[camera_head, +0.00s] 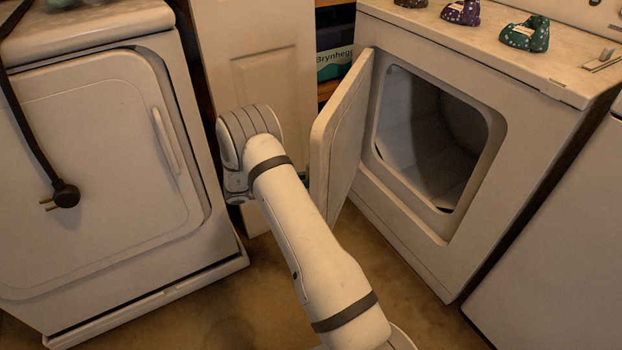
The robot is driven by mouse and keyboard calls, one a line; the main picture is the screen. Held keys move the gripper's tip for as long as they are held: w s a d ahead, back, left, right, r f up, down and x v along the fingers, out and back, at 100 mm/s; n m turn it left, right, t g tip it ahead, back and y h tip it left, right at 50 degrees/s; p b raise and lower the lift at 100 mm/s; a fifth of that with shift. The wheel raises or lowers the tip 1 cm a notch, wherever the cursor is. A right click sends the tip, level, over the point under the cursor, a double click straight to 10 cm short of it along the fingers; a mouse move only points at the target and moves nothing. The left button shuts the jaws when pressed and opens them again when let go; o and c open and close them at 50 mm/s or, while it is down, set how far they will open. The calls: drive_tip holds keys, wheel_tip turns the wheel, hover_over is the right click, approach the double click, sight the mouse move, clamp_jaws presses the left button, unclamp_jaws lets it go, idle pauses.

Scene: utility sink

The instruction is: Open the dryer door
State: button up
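The dryer (385,215) stands at the right with its square front opening uncovered, and the drum (430,130) shows inside. Its white door (341,135) is swung out wide on the left side of the opening, seen nearly edge-on. My arm reaches up from the bottom centre and bends at a rounded joint to the left of the door. My gripper's fingers do not show; they seem hidden behind my arm or the door. I cannot tell whether my arm touches the door.
Another white machine (100,170) stands at the left, its front door shut, with a black plug and cord (64,192) hanging before it. A white panel (262,60) stands between the machines. Small patterned items (524,35) lie on the dryer top. Brown floor (215,310) is clear in front.

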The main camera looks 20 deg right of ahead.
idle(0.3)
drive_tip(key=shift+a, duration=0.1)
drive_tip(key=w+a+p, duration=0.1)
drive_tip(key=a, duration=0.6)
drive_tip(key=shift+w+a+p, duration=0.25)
drive_tip(key=shift+p, duration=0.1)
